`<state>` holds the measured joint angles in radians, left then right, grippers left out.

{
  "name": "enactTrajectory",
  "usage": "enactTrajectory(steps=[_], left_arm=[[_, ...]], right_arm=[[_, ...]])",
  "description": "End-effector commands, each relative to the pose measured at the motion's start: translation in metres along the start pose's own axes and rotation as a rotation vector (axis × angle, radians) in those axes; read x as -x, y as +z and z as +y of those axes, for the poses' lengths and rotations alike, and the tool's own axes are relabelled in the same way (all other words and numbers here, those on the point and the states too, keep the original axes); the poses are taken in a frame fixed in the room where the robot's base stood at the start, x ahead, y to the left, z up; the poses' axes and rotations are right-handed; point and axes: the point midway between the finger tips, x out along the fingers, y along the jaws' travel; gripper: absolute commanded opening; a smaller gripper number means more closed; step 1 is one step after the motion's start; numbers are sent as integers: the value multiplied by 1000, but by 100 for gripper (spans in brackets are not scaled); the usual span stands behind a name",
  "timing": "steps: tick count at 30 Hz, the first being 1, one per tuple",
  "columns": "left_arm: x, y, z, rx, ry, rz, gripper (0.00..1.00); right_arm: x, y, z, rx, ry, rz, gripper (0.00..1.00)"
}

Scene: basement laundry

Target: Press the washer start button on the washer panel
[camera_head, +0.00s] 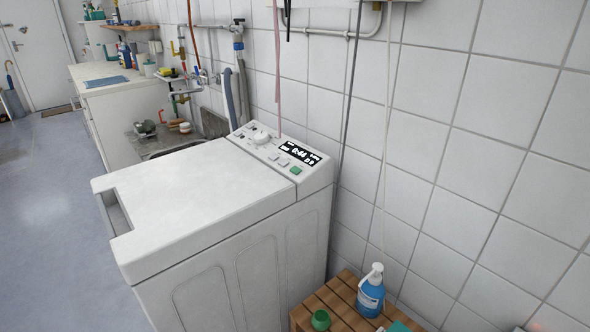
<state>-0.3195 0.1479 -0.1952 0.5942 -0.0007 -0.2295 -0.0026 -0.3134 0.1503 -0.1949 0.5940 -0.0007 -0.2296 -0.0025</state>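The white top-loading washer (190,205) stands in the middle of the camera_head view, with its lid closed. Its panel (265,145) runs along the back edge near the wall. The panel has a round white dial (262,136), several small grey buttons, and a lit black display (300,153). A green button (296,170) sits at the panel's near right end, below the display; it is the only green one. Neither of my grippers shows in this view.
Tiled wall, hoses and hanging cords are behind the panel. A counter (112,85) stands farther back left. The left floor is clear.

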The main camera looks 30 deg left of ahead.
Motion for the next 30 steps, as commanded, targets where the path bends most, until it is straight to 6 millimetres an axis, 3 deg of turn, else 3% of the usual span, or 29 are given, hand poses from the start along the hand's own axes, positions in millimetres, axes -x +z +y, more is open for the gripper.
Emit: enactTrajectory(steps=[1,9,12,30], left_arm=[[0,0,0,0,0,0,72],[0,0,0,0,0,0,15],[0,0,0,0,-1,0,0],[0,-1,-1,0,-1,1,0]], right_arm=[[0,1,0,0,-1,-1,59],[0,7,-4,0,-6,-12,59],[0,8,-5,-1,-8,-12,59],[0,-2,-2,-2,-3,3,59]])
